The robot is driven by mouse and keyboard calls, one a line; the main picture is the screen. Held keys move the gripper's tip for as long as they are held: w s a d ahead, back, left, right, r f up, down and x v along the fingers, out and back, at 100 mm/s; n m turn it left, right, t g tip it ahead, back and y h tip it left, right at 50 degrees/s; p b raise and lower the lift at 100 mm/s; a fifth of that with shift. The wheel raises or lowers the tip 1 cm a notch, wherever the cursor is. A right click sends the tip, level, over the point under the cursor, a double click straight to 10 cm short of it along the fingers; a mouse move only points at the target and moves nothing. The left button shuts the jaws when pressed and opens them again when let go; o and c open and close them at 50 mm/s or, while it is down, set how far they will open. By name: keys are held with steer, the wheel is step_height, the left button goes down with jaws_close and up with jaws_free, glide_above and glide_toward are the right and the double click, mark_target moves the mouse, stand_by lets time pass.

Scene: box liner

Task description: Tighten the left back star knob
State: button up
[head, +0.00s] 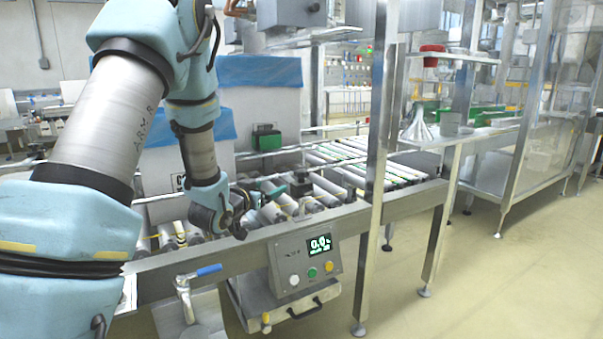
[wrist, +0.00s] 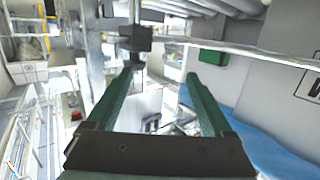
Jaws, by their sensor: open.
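My gripper (wrist: 158,75) shows in the wrist view with two dark green fingers spread apart and nothing between them. In the head view it is small, above the roller conveyor (head: 405,208), and partly hidden by my wrist. A dark block (wrist: 136,40) on an upright metal rod stands beyond the left fingertip in the wrist view, apart from it as far as I can see. A small dark fitting (head: 300,186) also shows near my gripper in the head view. I cannot tell whether either is the left back star knob; no star shape is clear.
A control box (head: 307,262) with a lit display and buttons hangs on the conveyor's front. A blue-handled lever (head: 209,270) sits left of it. A steel upright (head: 379,150) stands right of my arm. Guide rails run along the conveyor. The floor at right is clear.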

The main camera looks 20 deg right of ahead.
mark_target(298, 175)
steer(key=w+d+h, duration=0.1)
steer(key=d, duration=0.3)
steer(key=w+d, duration=0.2)
steer(key=d, duration=0.2)
steer(key=w+d+r+m+h+p, duration=0.1)
steer(key=d, duration=0.3)
steer(key=shift+w+d+r+g+h, duration=0.1)
steer(key=shift+w+d+g+h, duration=0.05)
steer(key=shift+w+g+h, duration=0.15)
steer(key=shift+c, duration=0.2)
jaws_close()
